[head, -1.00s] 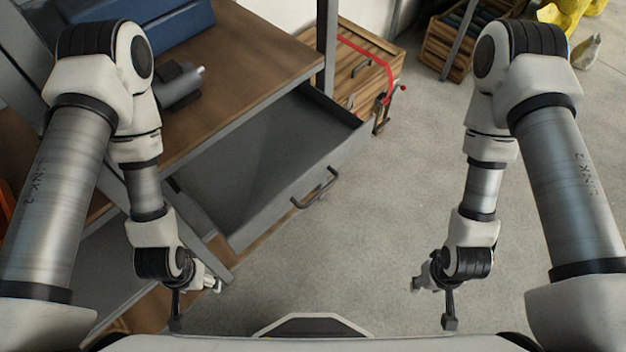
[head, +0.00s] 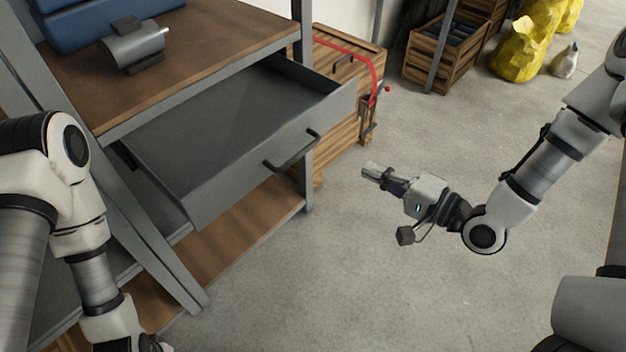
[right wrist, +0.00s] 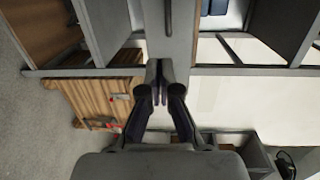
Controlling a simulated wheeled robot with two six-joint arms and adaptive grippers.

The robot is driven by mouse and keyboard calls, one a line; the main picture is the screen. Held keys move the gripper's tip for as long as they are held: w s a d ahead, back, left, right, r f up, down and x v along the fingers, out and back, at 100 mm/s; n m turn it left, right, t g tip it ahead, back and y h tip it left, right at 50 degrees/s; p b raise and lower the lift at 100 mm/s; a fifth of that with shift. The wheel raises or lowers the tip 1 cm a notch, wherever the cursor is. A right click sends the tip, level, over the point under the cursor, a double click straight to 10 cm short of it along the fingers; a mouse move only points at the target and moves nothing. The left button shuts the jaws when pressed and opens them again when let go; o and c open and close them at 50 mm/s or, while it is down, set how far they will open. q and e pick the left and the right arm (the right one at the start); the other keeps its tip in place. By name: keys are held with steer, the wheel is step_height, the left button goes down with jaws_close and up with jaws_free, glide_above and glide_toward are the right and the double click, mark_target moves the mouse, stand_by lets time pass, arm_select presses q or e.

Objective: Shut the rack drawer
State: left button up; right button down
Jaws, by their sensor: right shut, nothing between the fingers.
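The rack drawer (head: 225,185) is a grey metal drawer pulled well out from under the brown rack top, in the head view. Its inside looks empty. A dark bar handle (head: 292,153) is on its front. My right gripper (head: 367,170) is shut and empty, pointing left toward the drawer front, with a gap of floor showing between them in the picture. Its closed fingers (right wrist: 160,75) also show in the right wrist view, before grey rack parts I cannot clearly tell apart. My left arm is at the lower left; its fingers are out of the picture.
The rack top (head: 190,55) carries a grey motor-like part (head: 137,48) and a blue case (head: 95,20). A wooden crate (head: 340,120) with a red clamp (head: 372,75) stands behind the drawer. Another crate (head: 440,60) and yellow bags (head: 520,55) are farther back.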

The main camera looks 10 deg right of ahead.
steer(key=d+f+t+b, duration=0.1)
steer(key=f, duration=0.1)
steer(key=b, duration=0.3)
glide_toward(315, 128)
steer(key=x, duration=0.7)
steer(key=shift+a+f, duration=0.1)
steer(key=shift+a, duration=0.05)
arm_select(q)
step_height(315, 128, down, 7)
steer(key=shift+w, duration=0.15)
steer(key=shift+r, duration=0.15)
arm_select(e)
steer(key=shift+w, duration=0.15)
